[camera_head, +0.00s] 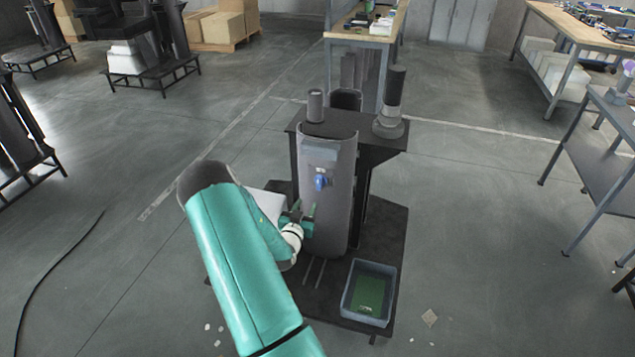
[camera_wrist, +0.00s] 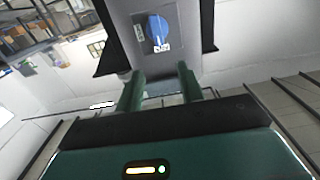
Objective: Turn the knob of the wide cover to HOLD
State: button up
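The wide cover (camera_head: 328,222) is a grey curved panel on the front of the middle column. Its blue knob (camera_head: 321,180) sits on a small plate in the upper part of the cover. In the wrist view the knob (camera_wrist: 157,30) shows as a blue disc with a lighter bar across it. Small white labels lie beside it, too small to read. My gripper (camera_head: 305,211) is in front of the cover, lower than the knob. In the wrist view my gripper (camera_wrist: 160,78) has two green fingers apart with nothing between them, short of the knob.
A blue-grey bin (camera_head: 346,308) with a green bottom stands on the dark base plate (camera_head: 325,297) at the right front. Dark cylinders stand on the column's top. A grey table (camera_head: 612,125) is at the right. Floor on both sides is mostly clear.

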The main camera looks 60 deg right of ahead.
aim_at(318, 180)
jog(key=d, duration=0.4)
jog(key=w+d, duration=0.1)
jog(key=d, duration=0.4)
jog(key=w+d, duration=0.1)
jog(key=d, duration=0.3)
jog(key=shift+d, duration=0.25)
jog(key=c, duration=0.6)
